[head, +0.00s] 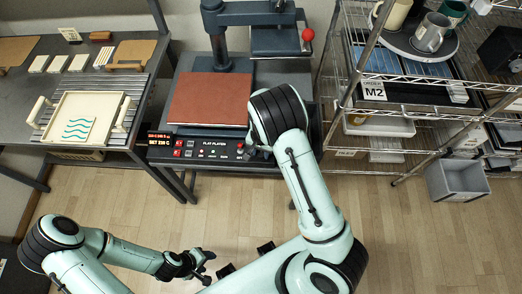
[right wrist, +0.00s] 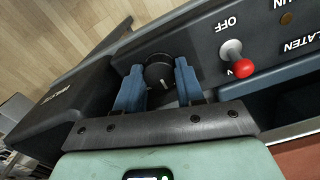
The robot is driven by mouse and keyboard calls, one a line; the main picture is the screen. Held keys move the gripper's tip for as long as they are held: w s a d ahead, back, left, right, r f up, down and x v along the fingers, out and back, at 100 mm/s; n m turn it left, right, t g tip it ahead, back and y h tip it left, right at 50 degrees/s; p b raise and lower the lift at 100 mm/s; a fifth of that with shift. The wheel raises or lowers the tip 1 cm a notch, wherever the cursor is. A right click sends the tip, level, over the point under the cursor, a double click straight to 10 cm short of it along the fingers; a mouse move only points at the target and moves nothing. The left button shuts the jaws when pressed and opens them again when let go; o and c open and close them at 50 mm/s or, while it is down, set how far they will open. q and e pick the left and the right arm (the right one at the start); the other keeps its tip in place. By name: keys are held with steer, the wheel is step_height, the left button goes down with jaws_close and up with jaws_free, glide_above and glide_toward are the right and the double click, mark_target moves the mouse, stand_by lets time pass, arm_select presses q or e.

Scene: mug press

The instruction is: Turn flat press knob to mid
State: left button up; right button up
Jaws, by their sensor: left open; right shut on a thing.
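The flat press (head: 270,66) stands on a dark bench in the head view, with a brown pad on its lower plate. Its front control panel (head: 210,148) reads "FLAT PLATEN". The black press knob (right wrist: 158,72) with a white pointer line sits between the two blue fingers of my right gripper (right wrist: 160,85), which is shut on it. In the head view my right gripper (head: 250,150) is at the panel's right end, and the arm hides the knob there. My left gripper (head: 205,266) is open and empty above the floor, away from the press.
A lit red display (head: 160,138) is at the panel's left. A wire rack (head: 400,90) with mugs stands right. A cream tray (head: 85,120) lies on the left table.

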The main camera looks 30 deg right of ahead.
mark_target(261, 152)
steer(key=shift+w, duration=0.1)
steer(key=o, duration=1)
steer(key=shift+o, duration=0.2)
arm_select(q)
steer(key=w+r+p, duration=0.2)
steer(key=shift+w+r, duration=0.15)
steer(key=shift+r, duration=0.15)
arm_select(e)
step_height(261, 152, up, 14)
steer(key=shift+f, duration=0.25)
